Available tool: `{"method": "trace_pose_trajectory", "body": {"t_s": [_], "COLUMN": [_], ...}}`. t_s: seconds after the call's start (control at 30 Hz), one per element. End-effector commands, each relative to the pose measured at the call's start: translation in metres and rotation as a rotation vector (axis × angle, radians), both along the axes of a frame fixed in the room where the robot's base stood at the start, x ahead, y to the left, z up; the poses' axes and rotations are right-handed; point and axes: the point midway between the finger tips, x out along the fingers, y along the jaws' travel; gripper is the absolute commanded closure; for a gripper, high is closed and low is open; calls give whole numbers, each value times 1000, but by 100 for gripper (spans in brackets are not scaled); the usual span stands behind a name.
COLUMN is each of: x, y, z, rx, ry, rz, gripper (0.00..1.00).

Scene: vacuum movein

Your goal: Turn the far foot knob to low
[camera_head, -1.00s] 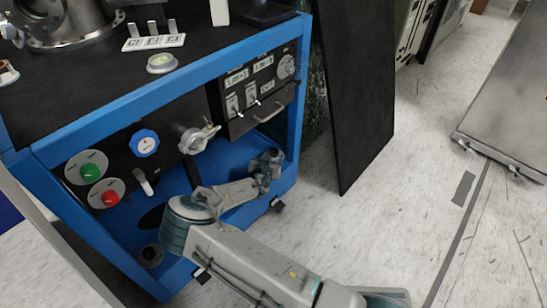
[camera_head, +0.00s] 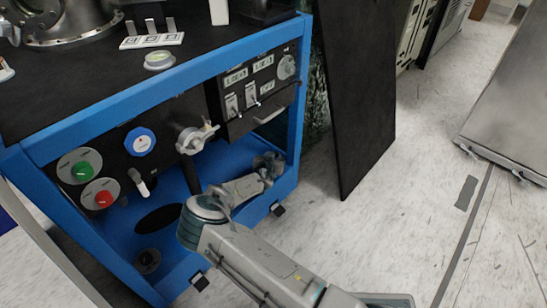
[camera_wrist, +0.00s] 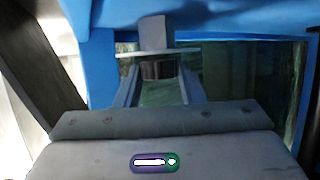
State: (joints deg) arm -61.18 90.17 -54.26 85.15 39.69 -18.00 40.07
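My gripper (camera_head: 262,178) is low inside the blue cart frame, near its right corner post. In the wrist view my gripper (camera_wrist: 160,88) shows two fingers spread apart with a gap between them. A grey knob (camera_wrist: 155,30), which looks like the far foot knob, has an upright tab on a flat disc and a dark round stem below. It stands in line with the finger gap, at the fingertips. I cannot tell whether the fingers touch it. In the head view the knob is hard to make out beside my gripper. No setting marks are readable.
The blue frame (camera_head: 100,117) surrounds my gripper from above and the side. A black valve with a grey handle (camera_head: 194,138) hangs above my arm. A dark upright panel (camera_head: 352,95) stands right of the cart.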

Motion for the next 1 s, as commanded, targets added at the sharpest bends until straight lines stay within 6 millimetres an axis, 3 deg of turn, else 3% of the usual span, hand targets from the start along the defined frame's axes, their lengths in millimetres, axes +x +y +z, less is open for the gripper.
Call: {"method": "trace_pose_trajectory", "body": {"t_s": [0.37,1.0], "x": [0,1], "y": [-3,-9], "z": [6,3], "rx": [3,3], "ry": [2,-1], "rz": [67,497], "gripper": [87,87]}}
